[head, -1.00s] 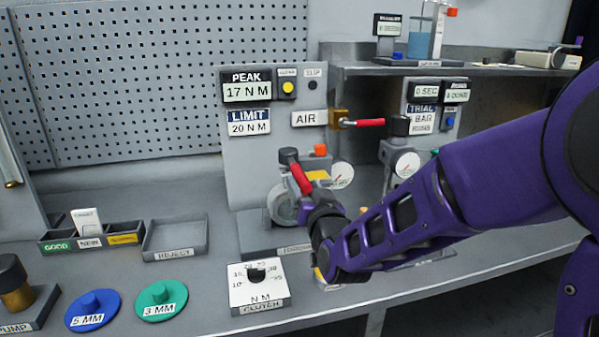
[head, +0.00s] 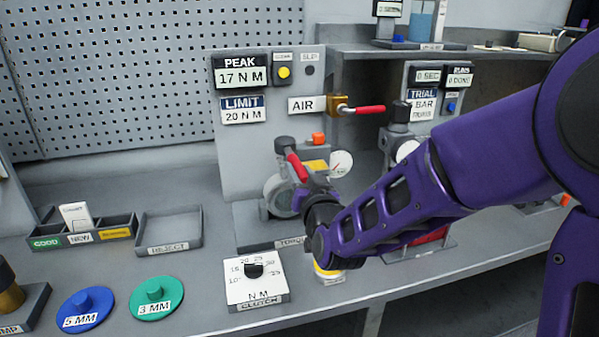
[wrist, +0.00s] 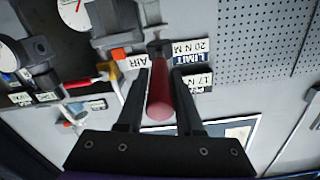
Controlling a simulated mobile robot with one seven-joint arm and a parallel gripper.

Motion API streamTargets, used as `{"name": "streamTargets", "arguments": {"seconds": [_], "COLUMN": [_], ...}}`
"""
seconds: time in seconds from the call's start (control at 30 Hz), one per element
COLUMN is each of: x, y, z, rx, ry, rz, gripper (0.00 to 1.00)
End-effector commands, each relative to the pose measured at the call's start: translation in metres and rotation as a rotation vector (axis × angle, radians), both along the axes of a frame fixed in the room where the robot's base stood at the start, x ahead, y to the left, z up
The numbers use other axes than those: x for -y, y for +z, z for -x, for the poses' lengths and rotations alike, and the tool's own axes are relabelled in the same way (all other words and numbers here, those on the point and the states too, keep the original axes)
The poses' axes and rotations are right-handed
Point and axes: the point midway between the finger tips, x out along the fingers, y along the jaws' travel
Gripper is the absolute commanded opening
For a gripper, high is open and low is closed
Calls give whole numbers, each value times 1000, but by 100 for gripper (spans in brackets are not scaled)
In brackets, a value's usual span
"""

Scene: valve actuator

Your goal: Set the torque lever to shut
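The torque lever (head: 297,168) has a red handle on a dark pivot and sits on the grey torque station below the AIR label. In the head view its handle slopes down to the right. In the wrist view the red handle (wrist: 160,98) lies between the two dark fingers of my gripper (wrist: 160,75), with a narrow gap on each side. My gripper is open around the handle. In the head view my gripper (head: 308,191) is at the lever's lower end, and my wrist hides part of the station.
A round white gauge (head: 341,163) and an orange button (head: 318,138) are close beside the lever. A second red-handled valve (head: 369,109) is above right. The clutch block (head: 256,283) stands in front on the bench. A reject tray (head: 170,229) lies left.

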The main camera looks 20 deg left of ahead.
Motion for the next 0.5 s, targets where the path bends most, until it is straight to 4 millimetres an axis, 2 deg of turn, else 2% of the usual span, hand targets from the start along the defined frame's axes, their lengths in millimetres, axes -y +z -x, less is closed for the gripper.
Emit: {"name": "streamTargets", "arguments": {"seconds": [0.03, 0.17, 0.5], "x": [0, 0, 0], "y": [0, 0, 0], "z": [0, 0, 0], "rx": [0, 0, 0], "ry": [0, 0, 0], "rz": [0, 0, 0], "gripper": [24, 1, 0]}}
